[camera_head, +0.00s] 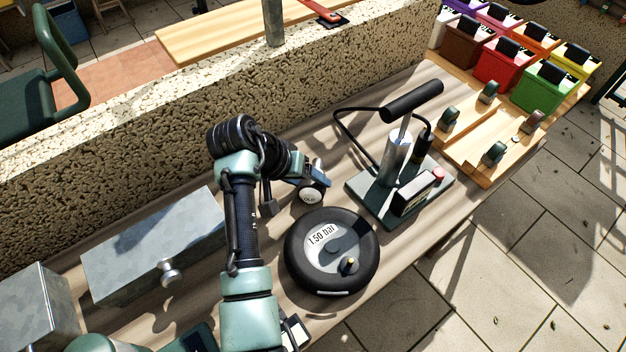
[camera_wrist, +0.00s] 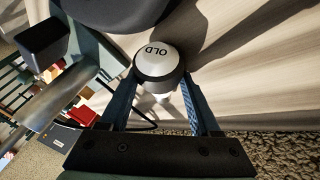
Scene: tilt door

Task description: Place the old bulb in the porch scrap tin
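The old bulb (camera_head: 311,195), white with a dark collar and marked "OLD", is beside the round black gauge on the bench. It also shows in the wrist view (camera_wrist: 158,62). My gripper (camera_head: 313,181) is at the bulb, with one finger on each side of it in the wrist view (camera_wrist: 159,88). The fingertips look close against the bulb's sides, but whether they press on it is not clear. No tin is labelled. A grey metal box (camera_head: 135,262) with a round knob (camera_head: 170,271) stands at the left, its front closed; its inside is hidden.
The black gauge (camera_head: 318,272) reads 1.50 bar. A stand with a black handle (camera_head: 395,170) and cable is right of the bulb. Coloured bins (camera_head: 500,65) are far right. A rough stone wall (camera_head: 310,90) runs behind the bench. Another metal box (camera_head: 40,305) is far left.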

